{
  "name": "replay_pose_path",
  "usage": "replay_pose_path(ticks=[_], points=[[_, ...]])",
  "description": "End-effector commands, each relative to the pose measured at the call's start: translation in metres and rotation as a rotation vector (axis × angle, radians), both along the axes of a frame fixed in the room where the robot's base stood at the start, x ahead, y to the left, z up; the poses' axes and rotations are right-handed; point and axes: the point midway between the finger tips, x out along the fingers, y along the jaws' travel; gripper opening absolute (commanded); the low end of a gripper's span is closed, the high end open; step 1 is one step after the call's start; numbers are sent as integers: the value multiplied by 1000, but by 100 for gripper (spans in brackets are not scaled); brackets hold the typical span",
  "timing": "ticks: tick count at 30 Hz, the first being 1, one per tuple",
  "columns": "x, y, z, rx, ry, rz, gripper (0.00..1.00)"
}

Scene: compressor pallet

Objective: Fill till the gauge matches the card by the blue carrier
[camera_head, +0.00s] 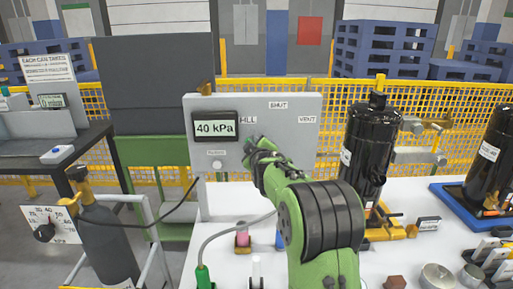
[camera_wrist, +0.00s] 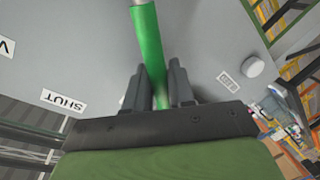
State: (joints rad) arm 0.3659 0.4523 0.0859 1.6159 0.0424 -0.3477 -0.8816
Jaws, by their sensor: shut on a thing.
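My gripper (camera_head: 262,150) is at the grey panel (camera_head: 305,140), just right of its display and below the label ending in "ILL". In the wrist view my gripper (camera_wrist: 160,88) has its fingers on either side of a green lever (camera_wrist: 146,40), shut on it. The "SHUT" label (camera_wrist: 64,102) lies left of the lever there. The gauge display (camera_head: 215,127) reads 40 kPa. A blue carrier (camera_head: 450,198) at the right holds a black compressor (camera_head: 487,165).
A second black compressor (camera_head: 370,150) stands on a yellow carrier (camera_head: 383,233). A round button (camera_head: 216,165) is below the display. A hose runs from the panel to a gas cylinder (camera_head: 105,235) at left. Small parts crowd the bench's front right.

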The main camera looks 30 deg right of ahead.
Motion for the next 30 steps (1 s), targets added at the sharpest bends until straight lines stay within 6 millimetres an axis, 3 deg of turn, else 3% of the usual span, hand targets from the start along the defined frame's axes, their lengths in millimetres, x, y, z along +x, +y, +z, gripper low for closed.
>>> replay_pose_path(ticks=[8, 9, 13, 23, 26, 30], points=[[0, 1, 0, 1, -1, 3, 0], [0, 1, 0, 1, -1, 3, 25], [0, 1, 0, 1, 0, 3, 42], [-6, 2, 1, 1, 0, 1, 42], [-23, 8, 5, 1, -1, 1, 42], [-61, 21, 11, 0, -1, 2, 42]])
